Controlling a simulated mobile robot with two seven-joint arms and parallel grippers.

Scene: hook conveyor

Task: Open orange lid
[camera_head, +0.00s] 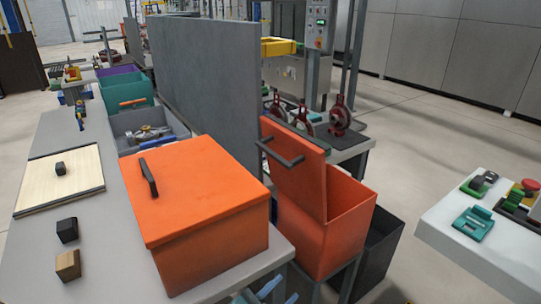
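An orange box stands on the grey table at the front. Its orange lid (195,185) lies flat and shut on top, with a black bar handle (148,178) near its left edge. Right of it, beyond the table edge, an orange bin (345,225) stands lower. Its orange lid (293,165) is raised steeply and has a dark handle (280,154). Pale blue parts at the bottom edge, below the table's front edge, seem to be my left gripper (268,291). It is apart from both lids and mostly cut off. I cannot tell its opening. My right gripper is not in view.
A tall grey panel (205,80) stands behind the box. A wooden board (60,180) and small blocks (67,229) lie on the table's left. A black bin (380,250) stands beside the orange bin. A white table (475,250) with several parts is at right.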

